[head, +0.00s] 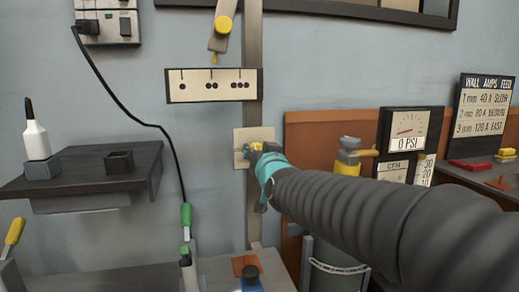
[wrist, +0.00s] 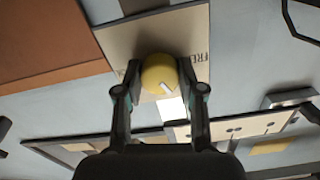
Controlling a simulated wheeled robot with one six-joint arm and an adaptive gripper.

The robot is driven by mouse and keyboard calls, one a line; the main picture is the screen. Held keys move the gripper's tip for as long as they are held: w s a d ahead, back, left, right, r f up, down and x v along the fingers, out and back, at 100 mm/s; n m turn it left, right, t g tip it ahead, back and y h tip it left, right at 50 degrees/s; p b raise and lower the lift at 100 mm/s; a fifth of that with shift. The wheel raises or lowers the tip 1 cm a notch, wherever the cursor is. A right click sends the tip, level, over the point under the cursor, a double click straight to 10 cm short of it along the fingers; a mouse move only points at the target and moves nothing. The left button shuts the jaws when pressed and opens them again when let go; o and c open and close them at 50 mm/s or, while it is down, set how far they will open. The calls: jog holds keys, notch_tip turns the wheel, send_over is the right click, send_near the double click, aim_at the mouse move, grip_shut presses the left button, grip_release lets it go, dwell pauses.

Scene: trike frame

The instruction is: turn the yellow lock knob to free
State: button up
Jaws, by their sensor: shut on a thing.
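The yellow lock knob (wrist: 157,72) sits on a beige plate (wrist: 140,38) in the wrist view, with one finger of my gripper (wrist: 159,70) on each side of it. A short white mark on the knob points down and to the right in that picture. Lettering beginning "FRE" shows right of the knob; other lettering at the left is mostly hidden by a finger. In the head view my teal gripper (head: 264,154) is at the plate (head: 239,136) on the grey upright post and covers much of the knob (head: 256,146).
A panel with black dots (head: 212,86) and a yellow-ended lever (head: 222,28) are above. A dark shelf (head: 75,172) with a white bottle (head: 37,139) stands left. A gas cylinder with a yellow collar (head: 348,164) and a gauge (head: 406,125) are right. A black cable hangs left of the post.

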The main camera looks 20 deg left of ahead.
jog(key=n+p, duration=0.3)
jog(key=n, duration=1)
jog(key=shift+n, duration=0.3)
dwell(0.4)
jog(key=o, duration=1.1)
jog(key=shift+o, duration=0.2)
jog(key=v, duration=1.2)
jog(key=shift+f, duration=0.1)
